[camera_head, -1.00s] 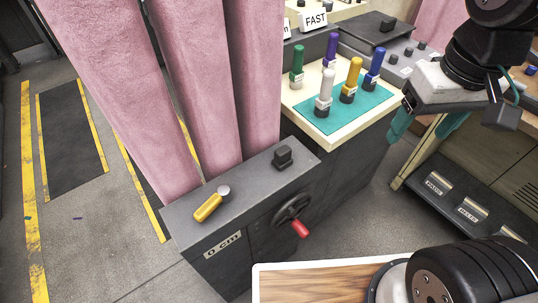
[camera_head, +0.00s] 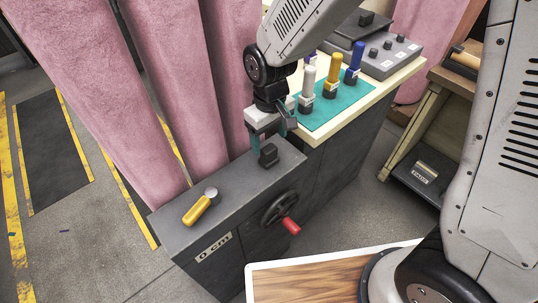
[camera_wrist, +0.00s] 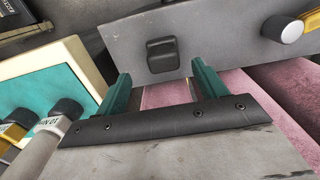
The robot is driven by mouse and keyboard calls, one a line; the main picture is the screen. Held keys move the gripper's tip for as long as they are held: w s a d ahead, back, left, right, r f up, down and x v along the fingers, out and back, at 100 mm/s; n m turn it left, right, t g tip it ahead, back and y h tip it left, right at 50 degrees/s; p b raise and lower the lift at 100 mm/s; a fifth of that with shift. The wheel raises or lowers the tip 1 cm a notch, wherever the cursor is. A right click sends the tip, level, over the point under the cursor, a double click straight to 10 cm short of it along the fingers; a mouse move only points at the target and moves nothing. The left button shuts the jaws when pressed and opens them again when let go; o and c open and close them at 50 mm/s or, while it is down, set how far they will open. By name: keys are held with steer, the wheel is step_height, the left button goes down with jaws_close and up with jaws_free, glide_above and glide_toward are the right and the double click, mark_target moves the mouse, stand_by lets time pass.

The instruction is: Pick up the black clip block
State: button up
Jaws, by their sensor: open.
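The black clip block (camera_head: 268,155) stands on the grey top of the machine cabinet (camera_head: 228,195), near its back right end. In the wrist view the black clip block (camera_wrist: 162,55) lies ahead of my gripper (camera_wrist: 160,85), roughly midway between the two teal fingers. My gripper (camera_head: 264,142) is open and empty, just above and behind the block in the head view. The fingers appear apart from the block. The far finger is partly hidden in the head view.
A yellow-handled tool (camera_head: 200,207) lies on the same top to the left. A red-handled crank (camera_head: 280,211) is on the cabinet's front. Pink felt rolls (camera_head: 145,90) stand behind. Upright coloured-handled tools (camera_head: 333,75) stand on a teal mat (camera_head: 330,107) to the right.

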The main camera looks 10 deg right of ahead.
mark_target(269, 148)
steer(key=f, duration=0.6)
steer(key=shift+s+a, duration=0.15)
steer(key=shift+s, duration=0.15)
steer(key=c, duration=1.3)
steer(key=shift+r, duration=0.1)
